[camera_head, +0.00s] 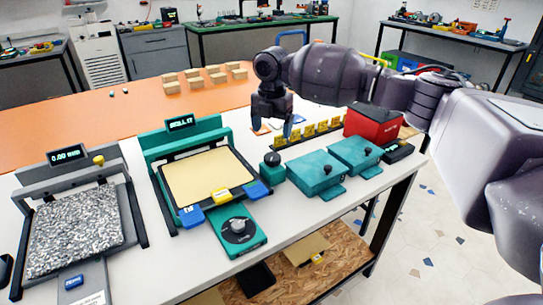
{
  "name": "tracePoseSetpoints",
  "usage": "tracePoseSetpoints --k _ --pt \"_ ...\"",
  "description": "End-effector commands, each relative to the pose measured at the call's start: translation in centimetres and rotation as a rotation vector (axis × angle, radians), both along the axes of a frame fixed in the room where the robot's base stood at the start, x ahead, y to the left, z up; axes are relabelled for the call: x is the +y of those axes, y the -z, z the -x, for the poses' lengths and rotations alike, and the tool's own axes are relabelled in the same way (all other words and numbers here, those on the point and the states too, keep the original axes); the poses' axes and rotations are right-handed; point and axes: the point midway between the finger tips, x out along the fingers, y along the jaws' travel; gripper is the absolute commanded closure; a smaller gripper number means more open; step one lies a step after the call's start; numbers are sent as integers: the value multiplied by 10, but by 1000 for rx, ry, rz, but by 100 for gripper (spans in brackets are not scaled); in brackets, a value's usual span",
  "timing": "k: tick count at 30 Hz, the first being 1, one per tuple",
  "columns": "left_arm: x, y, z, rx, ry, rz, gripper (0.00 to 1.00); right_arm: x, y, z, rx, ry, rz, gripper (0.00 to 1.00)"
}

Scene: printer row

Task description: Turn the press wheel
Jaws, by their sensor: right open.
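Which part is the press wheel I cannot tell for certain. A round grey knob (238,225) sits on a teal panel (234,240) at the front of the teal machine (183,143), whose small screen is lit. A black knob (272,158) stands on a small teal block to the right of that machine. My right gripper (272,121) hangs above the table behind the black knob, apart from both knobs. Its fingers point down, open, with nothing seen between them. My left gripper is out of view.
A grey machine (75,229) with a speckled bed stands at left. Two teal boxes (316,173), a yellow-tagged rack (307,134) and a red box (373,122) stand at right. Cardboard-coloured blocks (215,74) sit on the orange surface behind. A wooden shelf (335,242) lies below.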

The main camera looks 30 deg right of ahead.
Motion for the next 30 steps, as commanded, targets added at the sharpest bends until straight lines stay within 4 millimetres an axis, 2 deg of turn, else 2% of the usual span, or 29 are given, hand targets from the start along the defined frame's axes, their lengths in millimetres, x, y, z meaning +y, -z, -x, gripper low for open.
tracePoseSetpoints --k 1,6,15,21,30 --pt "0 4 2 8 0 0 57 0 12 0 6 0 0 20" --pt "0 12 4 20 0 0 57 0 43 0 8 2 1 20" --pt "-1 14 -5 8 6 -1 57 0 84 0 4 3 0 20" --pt "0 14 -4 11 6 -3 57 0 93 0 1 3 0 20" --pt "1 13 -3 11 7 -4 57 0 93 0 -1 3 -1 22"
